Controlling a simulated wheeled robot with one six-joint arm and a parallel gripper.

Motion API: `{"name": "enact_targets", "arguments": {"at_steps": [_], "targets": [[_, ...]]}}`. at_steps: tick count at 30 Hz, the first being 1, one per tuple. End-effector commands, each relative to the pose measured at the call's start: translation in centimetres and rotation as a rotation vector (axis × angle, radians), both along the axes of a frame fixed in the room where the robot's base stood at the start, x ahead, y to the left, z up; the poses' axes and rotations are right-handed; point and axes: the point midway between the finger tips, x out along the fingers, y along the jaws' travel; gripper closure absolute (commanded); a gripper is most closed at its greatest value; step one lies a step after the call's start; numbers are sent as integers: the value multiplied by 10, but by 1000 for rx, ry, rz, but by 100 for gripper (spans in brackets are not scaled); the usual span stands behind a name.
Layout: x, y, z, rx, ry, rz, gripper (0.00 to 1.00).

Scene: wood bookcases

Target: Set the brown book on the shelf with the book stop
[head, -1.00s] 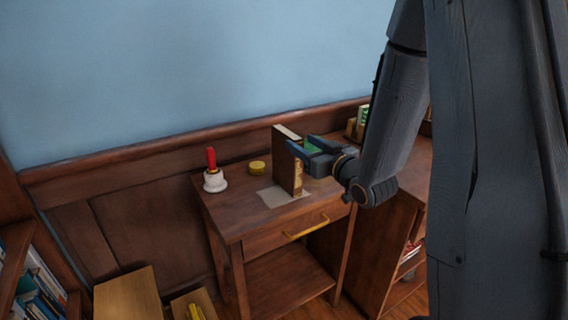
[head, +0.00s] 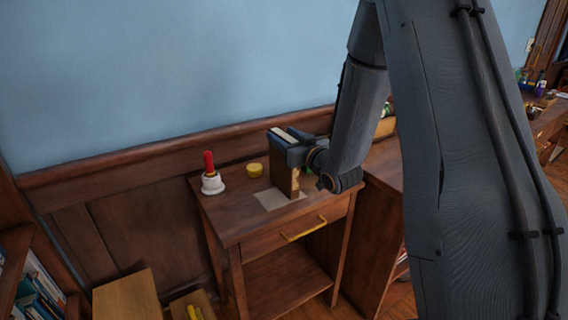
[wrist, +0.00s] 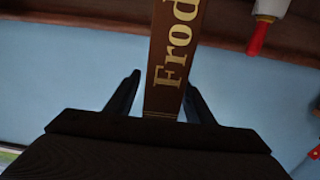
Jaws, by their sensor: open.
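The brown book (head: 282,177) stands upright on a pale mat (head: 268,201) on the small wooden desk. In the wrist view its brown spine (wrist: 173,60) with gold letters runs down between my fingers. My gripper (head: 291,144) is at the upper part of the book, its open fingers on either side of it. In the wrist view the gripper (wrist: 162,98) shows a gap between each finger and the spine. I cannot make out the book stop or its shelf for certain in these views.
A white bell with a red handle (head: 210,176) and a yellow round tin (head: 254,170) stand on the desk left of and behind the book. A bookcase with books (head: 38,285) is at the lower left. A wooden cabinet (head: 378,200) stands right of the desk.

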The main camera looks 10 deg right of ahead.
Motion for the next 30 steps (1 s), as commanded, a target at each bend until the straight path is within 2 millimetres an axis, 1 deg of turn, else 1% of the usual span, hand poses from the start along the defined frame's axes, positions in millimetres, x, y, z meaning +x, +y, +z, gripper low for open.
{"name": "enact_targets", "arguments": {"at_steps": [2,9,10,11,30], "targets": [[0,0,0,0,0,0,52],[0,0,0,0,0,0,92],[0,0,0,0,0,0,97],[0,0,0,0,0,0,100],[-1,0,0,0,0,0,100]]}}
